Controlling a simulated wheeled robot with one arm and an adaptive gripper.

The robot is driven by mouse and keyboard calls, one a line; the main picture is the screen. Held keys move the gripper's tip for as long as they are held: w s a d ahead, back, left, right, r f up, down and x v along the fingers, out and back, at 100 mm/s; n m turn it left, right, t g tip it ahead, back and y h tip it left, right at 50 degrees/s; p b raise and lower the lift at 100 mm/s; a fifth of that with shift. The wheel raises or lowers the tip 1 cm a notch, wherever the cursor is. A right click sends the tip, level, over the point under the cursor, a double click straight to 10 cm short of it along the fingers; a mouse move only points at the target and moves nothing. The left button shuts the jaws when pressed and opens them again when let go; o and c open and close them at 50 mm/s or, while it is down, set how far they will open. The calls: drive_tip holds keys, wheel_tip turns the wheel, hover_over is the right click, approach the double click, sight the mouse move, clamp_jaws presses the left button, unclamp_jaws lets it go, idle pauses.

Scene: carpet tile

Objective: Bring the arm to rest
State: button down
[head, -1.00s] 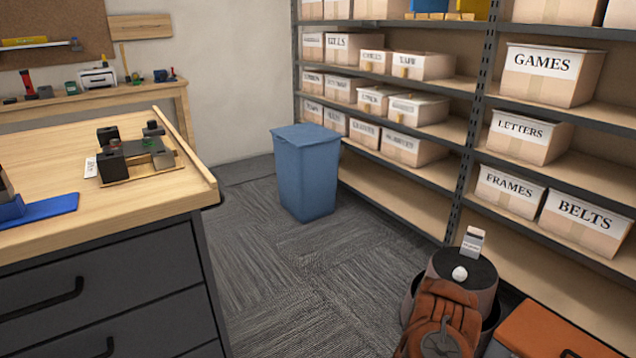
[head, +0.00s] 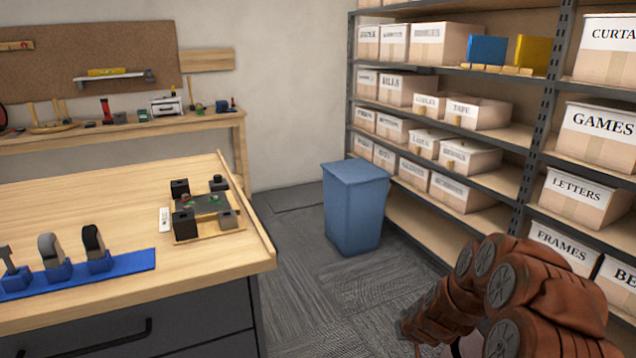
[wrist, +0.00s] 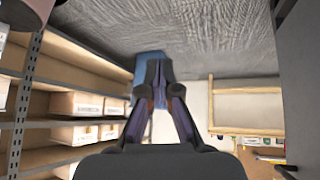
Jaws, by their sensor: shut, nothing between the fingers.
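My gripper (wrist: 156,72) shows in the wrist view, its two dark fingers closed together at the tips with nothing between them. It is in free air, and the blue bin (wrist: 148,62) shows behind the fingers. The wrist picture is upside down, with the floor at the top. In the head view my brown-covered arm (head: 520,290) is folded at the lower right, in front of the shelving; my gripper itself is not visible there.
A workbench (head: 90,190) stands at the left, with a blue tool holder and a small fixture (head: 205,210) on it. The blue bin (head: 355,205) stands on the carpet beside shelving (head: 549,80) full of labelled boxes. Carpet (head: 310,290) between bench and bin is clear.

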drive_tip(key=s+a+r+g+y+p, duration=0.1)
drive_tip(key=s+a+r+p, duration=0.2)
drive_tip(key=s+r, duration=0.4)
drive_tip(key=s+a+r+n+g+y+p, duration=0.1)
drive_tip(key=s+a+r+g+p, duration=0.2)
drive_tip(key=r, duration=0.6)
drive_tip(key=s+a+r+p, duration=0.3)
drive_tip(key=s+a+r, duration=0.1)
drive_tip(key=s+r, duration=0.35)
drive_tip(key=s+d+r+g+p, duration=0.1)
drive_tip(key=s+r+p, duration=0.2)
drive_tip(key=s+r, duration=0.3)
drive_tip(key=s+d+r+m+g+h+p, duration=0.1)
drive_tip(key=s+r, duration=0.4)
drive_tip(key=s, duration=0.8)
drive_tip(key=s+d+r+m+g+h+p, duration=0.1)
drive_tip(key=s+d+r+g+p, duration=0.1)
drive_tip(key=s+r, duration=0.4)
drive_tip(key=s+g+p, duration=0.1)
drive_tip(key=s+p, duration=0.1)
drive_tip(key=s, duration=0.1)
drive_tip(key=shift+s+d+r+p, duration=0.3)
drive_tip(key=shift+d+r+p, duration=0.05)
drive_tip(key=shift+d+p, duration=0.05)
drive_tip(key=shift+d+m, duration=0.1)
drive_tip(key=shift+m, duration=0.2)
